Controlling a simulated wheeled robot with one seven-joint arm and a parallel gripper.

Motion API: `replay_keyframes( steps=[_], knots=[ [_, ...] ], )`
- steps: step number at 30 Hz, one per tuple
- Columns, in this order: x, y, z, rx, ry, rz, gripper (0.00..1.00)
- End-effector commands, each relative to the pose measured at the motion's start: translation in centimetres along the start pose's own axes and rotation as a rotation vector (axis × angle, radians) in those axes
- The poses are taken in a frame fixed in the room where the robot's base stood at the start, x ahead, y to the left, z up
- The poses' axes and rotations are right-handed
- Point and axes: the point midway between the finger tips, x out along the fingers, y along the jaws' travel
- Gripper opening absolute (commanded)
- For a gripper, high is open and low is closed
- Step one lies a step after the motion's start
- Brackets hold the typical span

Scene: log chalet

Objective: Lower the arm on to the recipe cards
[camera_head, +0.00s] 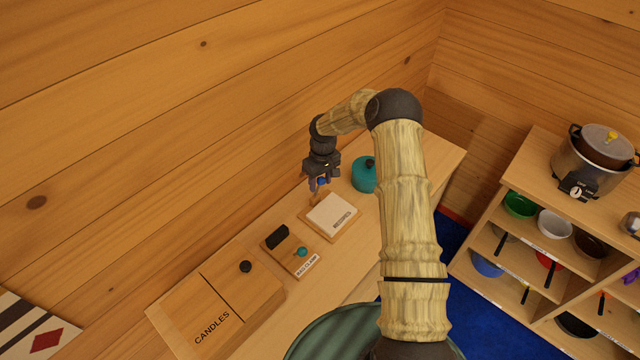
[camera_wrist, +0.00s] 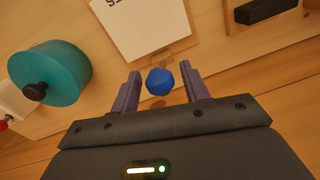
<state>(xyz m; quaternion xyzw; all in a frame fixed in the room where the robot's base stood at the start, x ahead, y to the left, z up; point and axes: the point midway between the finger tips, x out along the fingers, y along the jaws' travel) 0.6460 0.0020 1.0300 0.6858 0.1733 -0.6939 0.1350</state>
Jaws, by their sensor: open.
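The recipe cards (camera_head: 332,212) are a white stack on a wooden board (camera_head: 350,228) marked RECIPES, on the bench. They also show at the top of the wrist view (camera_wrist: 150,22). The arm (camera_head: 317,200) seems to be a short wooden piece standing up at the far left edge of the board, with a blue knob (camera_wrist: 160,81) at its end. My gripper (camera_head: 321,186) is above that edge, and the knob sits between its fingers in the wrist view. The fingers are open, with a gap on each side of the knob. The knob hides most of the arm there.
A small board with a black block (camera_head: 277,237) and a teal knob (camera_head: 302,252) lies to the left, then a wooden CANDLES box (camera_head: 222,302). The log wall (camera_head: 230,130) rises close behind.

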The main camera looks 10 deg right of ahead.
Motion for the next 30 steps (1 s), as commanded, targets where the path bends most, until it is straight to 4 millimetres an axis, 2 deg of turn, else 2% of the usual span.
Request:
replay_keyframes(
  steps=[7,17,18,25,30],
  knots=[
    [2.7,0.0,0.0,0.000,-0.002,-0.001,0.46],
    [3.3,0.0,0.0,0.000,0.000,0.000,0.46],
    [3.3,0.0,0.0,0.000,0.000,0.000,0.44],
    [3.3,0.0,0.0,0.000,0.000,0.000,0.00],
    [3.3,0.0,0.0,0.000,0.001,0.000,0.00]
  ],
)
